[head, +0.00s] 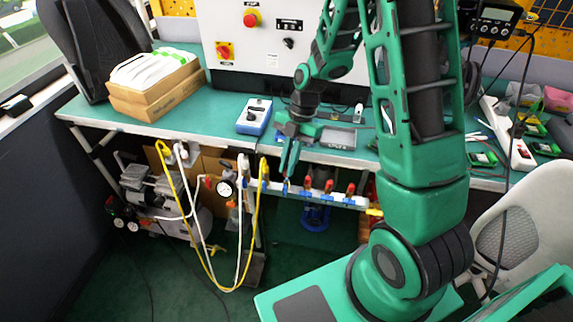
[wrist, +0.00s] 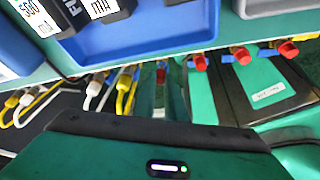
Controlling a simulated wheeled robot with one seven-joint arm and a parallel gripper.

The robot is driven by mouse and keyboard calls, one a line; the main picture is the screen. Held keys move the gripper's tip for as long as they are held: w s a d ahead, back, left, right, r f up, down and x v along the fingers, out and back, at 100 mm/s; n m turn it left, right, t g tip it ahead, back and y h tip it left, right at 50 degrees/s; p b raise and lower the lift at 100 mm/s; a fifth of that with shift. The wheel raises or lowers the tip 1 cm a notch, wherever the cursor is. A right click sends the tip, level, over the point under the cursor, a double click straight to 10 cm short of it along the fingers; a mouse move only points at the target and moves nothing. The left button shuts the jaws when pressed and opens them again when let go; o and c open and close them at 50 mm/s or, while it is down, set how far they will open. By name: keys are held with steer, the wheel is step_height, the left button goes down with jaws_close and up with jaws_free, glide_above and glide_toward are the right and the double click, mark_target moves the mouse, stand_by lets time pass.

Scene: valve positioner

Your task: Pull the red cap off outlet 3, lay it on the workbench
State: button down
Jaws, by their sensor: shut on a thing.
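A white manifold rail (head: 335,199) runs under the front edge of the workbench (head: 215,112) in the head view. Red caps (head: 328,186) stand on its outlets to the right of my gripper (head: 289,172). My gripper points down in front of the bench edge, at the rail. In the wrist view its two fingers (wrist: 172,85) are closed on a red cap (wrist: 160,75), of which only a small part shows. Whether this cap is still seated on its outlet is hidden. Three more red caps (wrist: 240,55) show to its right. Outlet numbers cannot be read.
A blue-white box (head: 254,117) and a grey tray (head: 338,138) lie on the bench near my gripper. Yellow and white hoses (head: 204,240) hang left of it. Cartons (head: 155,90) stand at the left; green bench surface between them and the blue-white box is clear.

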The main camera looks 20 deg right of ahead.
steer(key=shift+r, duration=0.15)
stand_by(0.3)
steer(key=shift+r, duration=1.95)
steer(key=shift+f, duration=0.1)
